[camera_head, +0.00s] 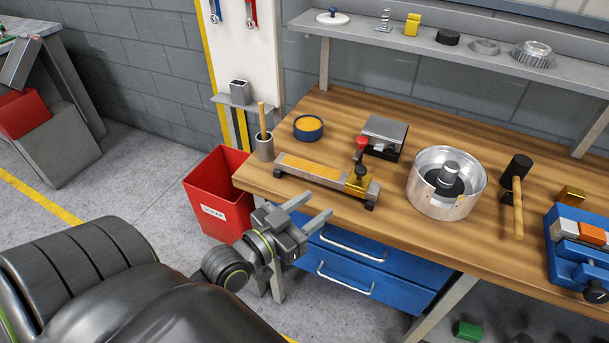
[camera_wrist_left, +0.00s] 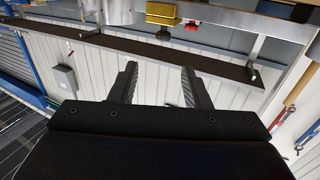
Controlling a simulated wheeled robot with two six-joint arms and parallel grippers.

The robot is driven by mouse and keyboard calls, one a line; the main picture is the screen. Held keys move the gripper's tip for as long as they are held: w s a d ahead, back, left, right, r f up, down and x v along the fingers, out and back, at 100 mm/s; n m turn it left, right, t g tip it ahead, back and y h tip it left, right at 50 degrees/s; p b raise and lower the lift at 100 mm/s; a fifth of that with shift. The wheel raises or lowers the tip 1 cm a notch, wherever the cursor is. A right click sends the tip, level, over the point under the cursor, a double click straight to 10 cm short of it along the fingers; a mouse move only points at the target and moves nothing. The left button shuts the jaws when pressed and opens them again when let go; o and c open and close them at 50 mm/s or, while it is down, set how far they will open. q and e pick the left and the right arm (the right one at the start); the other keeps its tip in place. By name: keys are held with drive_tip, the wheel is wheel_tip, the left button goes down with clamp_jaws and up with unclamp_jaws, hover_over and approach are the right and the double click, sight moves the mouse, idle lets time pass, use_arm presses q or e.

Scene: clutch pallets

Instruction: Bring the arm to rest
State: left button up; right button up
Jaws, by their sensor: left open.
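My left gripper (camera_head: 308,210) is open and empty in the head view. It hangs in the air off the front left edge of the wooden workbench (camera_head: 480,245), in front of the blue drawers. Its two fingers also show apart in the left wrist view (camera_wrist_left: 157,75), with nothing between them. My left arm reaches in from the lower left. My right gripper is in neither view.
A red bin (camera_head: 205,190) stands left of the bench. Blue drawers (camera_head: 372,285) are below the top.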

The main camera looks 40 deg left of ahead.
use_arm(q)
drive_tip(key=shift+s, duration=0.8)
drive_tip(key=shift+a, duration=0.1)
drive_tip(key=s+a+f+n+g+y, duration=0.1)
drive_tip(key=a+f+g, duration=0.15)
drive_tip(key=f, duration=0.85)
drive_tip(key=s+a+f+n+g+y, duration=0.1)
drive_tip(key=a+f+g, duration=0.15)
drive_tip(key=f, duration=0.95)
drive_tip(key=s+a+f+g+y, duration=0.2)
drive_tip(key=f+g, duration=0.1)
drive_tip(key=f, duration=0.8)
drive_tip(key=s+d+f+g, duration=0.1)
drive_tip(key=s+f+g, duration=0.3)
drive_tip(key=s+f, duration=0.7)
drive_tip(key=s+d+f+g, duration=0.2)
drive_tip(key=s+f+g, duration=0.2)
drive_tip(key=s+f, duration=0.7)
drive_tip(key=s, duration=0.4)
drive_tip(key=shift+d+f+g, duration=0.25)
drive_tip(key=shift+f+g, duration=0.05)
